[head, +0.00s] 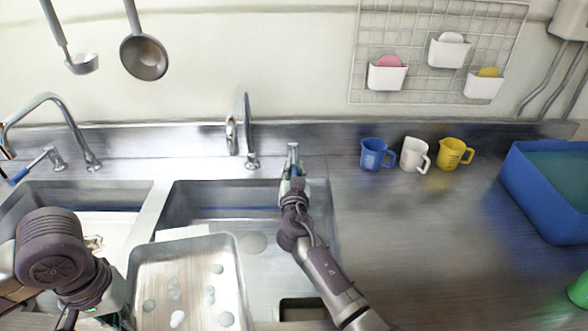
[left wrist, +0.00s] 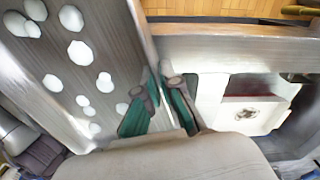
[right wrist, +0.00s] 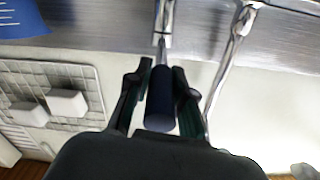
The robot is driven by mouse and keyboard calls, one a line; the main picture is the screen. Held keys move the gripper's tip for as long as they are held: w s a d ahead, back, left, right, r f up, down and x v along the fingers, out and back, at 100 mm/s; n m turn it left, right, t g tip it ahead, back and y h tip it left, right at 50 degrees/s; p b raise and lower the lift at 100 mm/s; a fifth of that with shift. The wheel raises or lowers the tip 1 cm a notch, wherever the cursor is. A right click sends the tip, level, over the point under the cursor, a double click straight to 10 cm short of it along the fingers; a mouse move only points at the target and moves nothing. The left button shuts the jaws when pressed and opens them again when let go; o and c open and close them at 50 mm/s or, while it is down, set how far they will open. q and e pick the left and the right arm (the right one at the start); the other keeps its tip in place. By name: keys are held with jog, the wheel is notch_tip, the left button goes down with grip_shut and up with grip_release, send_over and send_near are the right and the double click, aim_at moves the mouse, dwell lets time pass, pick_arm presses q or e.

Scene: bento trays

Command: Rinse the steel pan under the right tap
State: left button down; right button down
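The steel pan (head: 238,262) is a rectangular tray with several white foam spots inside, over the front left of the right sink. It fills the left of the left wrist view (left wrist: 60,85). My left gripper (left wrist: 165,90) is shut on its rim; in the head view the fingers are mostly hidden. The right tap's spout (head: 246,115) stands behind the right sink, beyond the pan; I see no water from it. My right gripper (head: 292,178) is at the tap lever (head: 293,152). In the right wrist view its fingers close on both sides of the lever's dark blue handle (right wrist: 160,105).
The left tap (head: 45,100) and its blue-handled lever (head: 30,168) stand at the left sink. Blue, white and yellow mugs (head: 375,155) stand on the counter at right, near a blue bin (head: 540,195). A ladle (head: 82,62) and strainer (head: 144,57) hang above.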

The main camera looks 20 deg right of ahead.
jog(key=shift+d, duration=0.1)
jog(key=d+n+y, duration=0.1)
jog(key=d+n+y+p, duration=0.1)
jog(key=d+y, duration=0.1)
jog(key=y, duration=0.1)
jog(key=shift+s+f+n+t, duration=0.1)
jog(key=shift+s+n+t, duration=0.15)
jog(key=shift+n+t, duration=0.15)
jog(key=shift+a, duration=0.1)
jog(key=c, duration=1)
grip_release()
jog(key=s, duration=1.2)
jog(key=shift+a, duration=0.25)
